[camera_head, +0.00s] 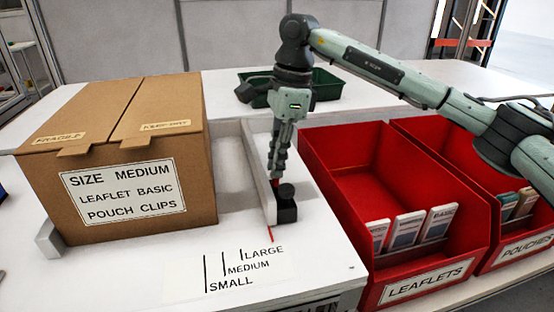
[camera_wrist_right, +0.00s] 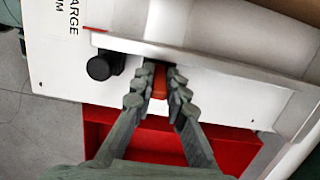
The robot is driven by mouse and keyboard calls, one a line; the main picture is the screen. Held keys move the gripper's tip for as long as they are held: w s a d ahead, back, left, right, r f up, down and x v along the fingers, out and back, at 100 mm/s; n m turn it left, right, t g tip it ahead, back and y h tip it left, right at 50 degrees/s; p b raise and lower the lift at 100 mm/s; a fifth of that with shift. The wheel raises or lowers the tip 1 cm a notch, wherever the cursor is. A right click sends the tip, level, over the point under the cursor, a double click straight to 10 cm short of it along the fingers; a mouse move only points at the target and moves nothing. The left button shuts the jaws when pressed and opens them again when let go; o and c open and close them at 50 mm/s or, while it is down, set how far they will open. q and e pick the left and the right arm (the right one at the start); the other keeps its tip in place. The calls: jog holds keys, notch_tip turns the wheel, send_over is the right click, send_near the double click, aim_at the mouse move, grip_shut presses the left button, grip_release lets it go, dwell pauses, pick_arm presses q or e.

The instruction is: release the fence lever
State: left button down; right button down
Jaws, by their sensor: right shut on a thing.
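The white fence (camera_head: 256,170) stands upright on the white table, just right of the closed cardboard box. In the right wrist view the orange-red fence lever (camera_wrist_right: 159,84) is between the fingers of my right gripper (camera_wrist_right: 161,85). In the head view this gripper (camera_head: 276,175) points down at the fence's right side and is shut; it hides the lever there. A black block (camera_head: 286,208) sits at the fence's near end and shows as a dark round knob (camera_wrist_right: 102,66) in the right wrist view. My left gripper is not in view.
The cardboard box (camera_head: 120,140) stands left of the fence. Red bins of leaflets (camera_head: 400,262) and pouches (camera_head: 520,236) stand to the right. A dark green tray (camera_head: 325,88) is behind my gripper. A printed size scale (camera_head: 235,268) lies in front, with a red pointer (camera_head: 271,235) by LARGE.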

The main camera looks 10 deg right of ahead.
jog(key=c, duration=1.5)
grip_release()
jog(key=shift+c, duration=0.2)
notch_tip(320, 180, up, 12)
jog(key=d, duration=0.1)
jog(key=shift+d, duration=0.4)
jog(key=shift+f, duration=0.1)
